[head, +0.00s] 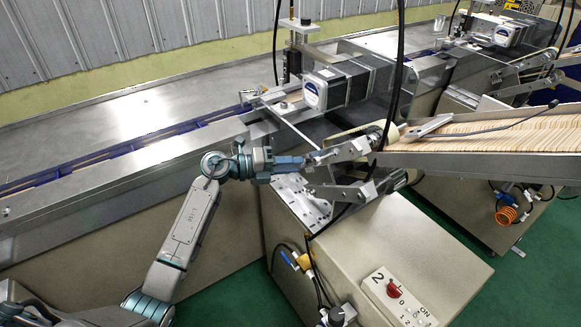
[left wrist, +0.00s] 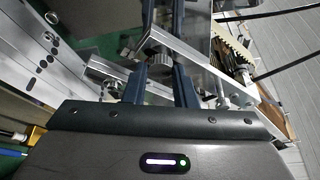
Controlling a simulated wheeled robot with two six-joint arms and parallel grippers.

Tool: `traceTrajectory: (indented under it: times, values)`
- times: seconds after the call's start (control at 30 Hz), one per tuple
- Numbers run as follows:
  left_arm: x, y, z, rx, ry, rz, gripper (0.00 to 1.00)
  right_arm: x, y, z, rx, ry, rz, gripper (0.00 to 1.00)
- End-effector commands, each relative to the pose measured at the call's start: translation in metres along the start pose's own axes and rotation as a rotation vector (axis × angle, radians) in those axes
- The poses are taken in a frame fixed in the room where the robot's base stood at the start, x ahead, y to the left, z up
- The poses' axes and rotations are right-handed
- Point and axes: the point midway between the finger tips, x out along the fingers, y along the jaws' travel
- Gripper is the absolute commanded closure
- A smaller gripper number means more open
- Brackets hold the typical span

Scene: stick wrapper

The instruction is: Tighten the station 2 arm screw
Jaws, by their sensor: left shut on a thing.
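My left gripper (head: 308,161) reaches in from the left at the station marked 2. In the left wrist view its two blue fingers (left wrist: 160,70) are shut on a round, ridged metal screw head (left wrist: 159,61). The screw sits beside a flat metal arm (left wrist: 192,65). In the head view this metal arm (head: 345,152) runs up to the right from my fingertips, towards the stick chute. The screw itself is too small and covered to make out in the head view. My right gripper is in neither view.
The chute (head: 470,145) full of wooden sticks slopes at the right. A motor block (head: 345,85) stands above the conveyor. Black cables hang close to the metal arm. A bare metal plate (head: 303,200) lies below my gripper.

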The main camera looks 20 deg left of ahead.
Motion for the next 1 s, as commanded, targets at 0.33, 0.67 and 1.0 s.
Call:
traceTrajectory:
  times: [0.33,0.67,1.0]
  values:
    - [0.001,-0.001,-0.001,0.306,0.0,0.126,0.98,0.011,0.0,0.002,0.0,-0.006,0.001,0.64]
    - [0.001,-0.002,-0.003,0.579,0.001,0.24,0.98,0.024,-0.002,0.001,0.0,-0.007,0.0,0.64]
    - [0.001,-0.004,-0.003,0.771,0.001,0.319,0.98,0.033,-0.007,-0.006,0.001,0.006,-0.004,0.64]
